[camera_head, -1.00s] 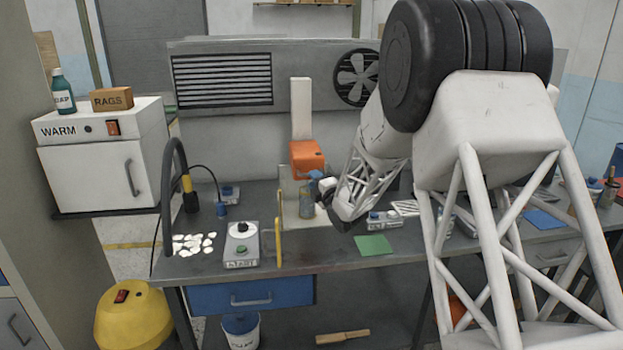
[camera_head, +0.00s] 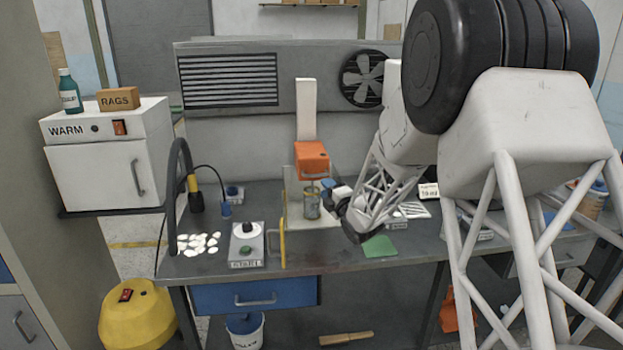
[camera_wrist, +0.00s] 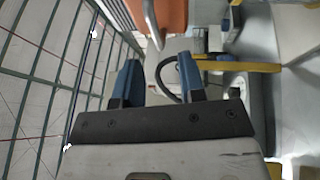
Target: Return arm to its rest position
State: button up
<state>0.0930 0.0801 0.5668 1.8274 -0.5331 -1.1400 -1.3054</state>
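My gripper (camera_head: 329,188) is above the bench, just right of a small jar (camera_head: 311,204) that stands under an orange-headed press (camera_head: 312,158). In the wrist view its two blue fingers (camera_wrist: 160,78) are spread apart with nothing held between them. My arm reaches in from the right, bent, and hides part of the bench and back panel. The orange block also shows at the top of the wrist view (camera_wrist: 172,14).
A yellow-edged guard (camera_head: 282,243) and a button box (camera_head: 247,243) stand left of the press. White shells (camera_head: 198,243) lie under a dark curved hose. A green cloth (camera_head: 379,246) lies near the front edge. A WARM cabinet (camera_head: 100,175) stands far left.

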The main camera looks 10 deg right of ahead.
jog(key=s+d+r+m+g+h, duration=0.2)
jog(key=s+r+m+g+h, duration=0.15)
jog(key=s+m, duration=0.5)
jog(key=s+d+r+m+g+h, duration=0.1)
jog(key=s+r+m+g+h, duration=0.3)
jog(key=s, duration=0.8)
jog(key=s+a+m+g, duration=0.2)
jog(key=s+m+g, duration=0.6)
jog(key=s, duration=2.7)
jog(key=m, duration=0.3)
jog(key=shift+s+a+f, duration=0.15)
jog(key=shift+f, duration=0.05)
jog(key=shift+h, duration=0.25)
jog(key=shift+c, duration=0.3)
